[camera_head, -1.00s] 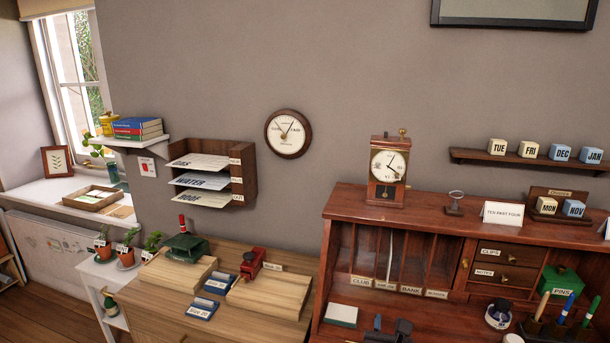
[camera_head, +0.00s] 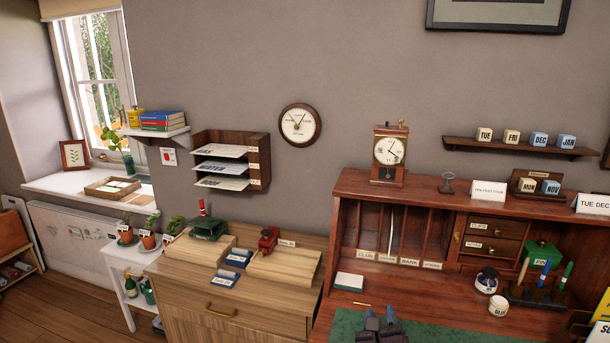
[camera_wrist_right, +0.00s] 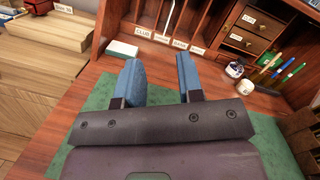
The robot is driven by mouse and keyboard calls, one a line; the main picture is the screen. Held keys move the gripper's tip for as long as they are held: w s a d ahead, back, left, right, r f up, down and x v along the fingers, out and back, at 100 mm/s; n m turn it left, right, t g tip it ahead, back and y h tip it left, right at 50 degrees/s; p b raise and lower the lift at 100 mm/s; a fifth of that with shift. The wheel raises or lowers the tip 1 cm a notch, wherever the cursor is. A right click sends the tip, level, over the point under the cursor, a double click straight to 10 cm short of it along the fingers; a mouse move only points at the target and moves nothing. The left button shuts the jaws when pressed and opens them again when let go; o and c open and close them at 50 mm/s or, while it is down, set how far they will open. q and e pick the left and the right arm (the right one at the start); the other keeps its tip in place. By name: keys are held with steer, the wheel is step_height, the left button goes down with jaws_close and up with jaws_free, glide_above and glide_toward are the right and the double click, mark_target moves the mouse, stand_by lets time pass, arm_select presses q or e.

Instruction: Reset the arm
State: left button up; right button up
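My right gripper (camera_head: 381,322) shows at the bottom of the head view, over the green mat (camera_head: 425,333) of the wooden desk. In the right wrist view its two blue fingers (camera_wrist_right: 160,80) stand apart with nothing between them. The gripper is open and empty. The fingers point toward the pigeonholes at the back of the desk. My left gripper is in neither view.
The desk has pigeonholes (camera_head: 400,232), drawers (camera_head: 488,237), a white pad (camera_head: 349,281), a glue pot (camera_head: 499,306) and a pen stand (camera_head: 540,295). A mantel clock (camera_head: 389,155) stands on top. A lower cabinet (camera_head: 235,300) is at left. The mat is mostly clear.

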steer(key=s+d+f+n+g+y, duration=0.1)
steer(key=s+d+f+n+g, duration=0.1)
steer(key=s+f+n, duration=0.4)
steer(key=s+d+f+n+g+y, duration=0.1)
steer(key=s+d+f+n+g, duration=0.2)
steer(key=s+n, duration=1.1)
steer(key=s+d+f+n+g+y, duration=0.1)
steer(key=s+d+f+n+g, duration=0.2)
steer(key=s+d+f+n, duration=0.3)
steer(key=s+f+n, duration=0.3)
steer(key=s+n, duration=0.1)
steer(key=n, duration=0.3)
steer(key=shift+d+f, duration=0.15)
steer(key=shift+d, duration=0.1)
steer(key=shift+s+d, duration=0.1)
steer(key=shift+s, duration=0.05)
